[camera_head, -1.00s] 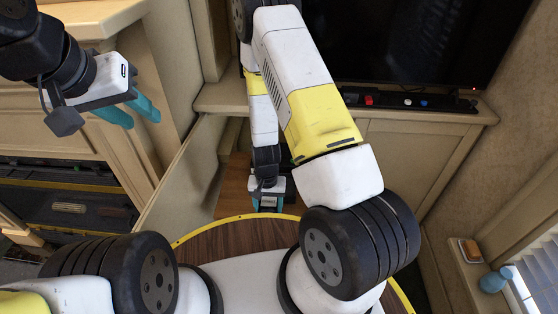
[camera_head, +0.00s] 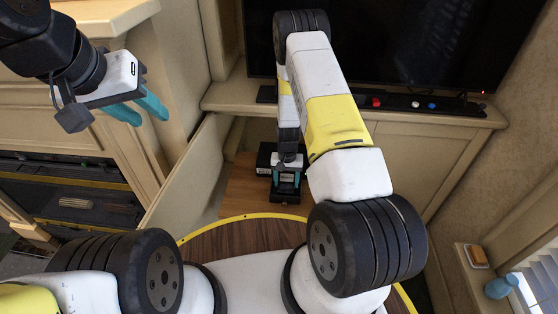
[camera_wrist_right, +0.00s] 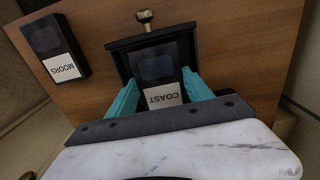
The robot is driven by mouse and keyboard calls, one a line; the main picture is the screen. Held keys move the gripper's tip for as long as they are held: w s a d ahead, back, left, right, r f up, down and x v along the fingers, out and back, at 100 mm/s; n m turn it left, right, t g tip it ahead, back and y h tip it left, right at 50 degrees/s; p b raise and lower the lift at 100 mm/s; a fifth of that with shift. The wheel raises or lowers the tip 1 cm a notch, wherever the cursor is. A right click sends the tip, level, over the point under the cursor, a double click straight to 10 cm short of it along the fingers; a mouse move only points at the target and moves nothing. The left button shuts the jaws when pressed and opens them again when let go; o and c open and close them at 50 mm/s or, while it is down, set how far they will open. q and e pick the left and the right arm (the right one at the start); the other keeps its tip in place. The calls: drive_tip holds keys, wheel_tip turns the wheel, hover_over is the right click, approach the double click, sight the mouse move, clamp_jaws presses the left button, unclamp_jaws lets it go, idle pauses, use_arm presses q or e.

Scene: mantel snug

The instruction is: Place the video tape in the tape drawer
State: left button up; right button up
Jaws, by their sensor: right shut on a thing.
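My right gripper (camera_wrist_right: 160,100) is shut on a black video tape (camera_wrist_right: 155,64) with a white label reading COAST. In the wrist view the tape lies between the teal fingers, over or within a black drawer (camera_wrist_right: 152,38) with a brass knob (camera_wrist_right: 146,16). I cannot tell whether the tape touches the drawer floor. In the head view my right gripper (camera_head: 286,188) reaches down to the wooden surface, and the arm hides much of the drawer. My left gripper (camera_head: 140,106) is open and empty at the upper left, far from the tape.
A second black tape (camera_wrist_right: 54,46) labelled MOORS lies on the wooden surface (camera_wrist_right: 215,20) to the left of the drawer. A cream panel (camera_head: 185,175) stands left of it. A ledge (camera_head: 460,117) with a television (camera_head: 440,40) is behind.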

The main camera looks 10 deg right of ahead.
drive_tip(key=shift+f, duration=0.4)
drive_tip(key=shift+f, duration=0.2)
drive_tip(key=o, duration=1.2)
drive_tip(key=shift+r, duration=0.15)
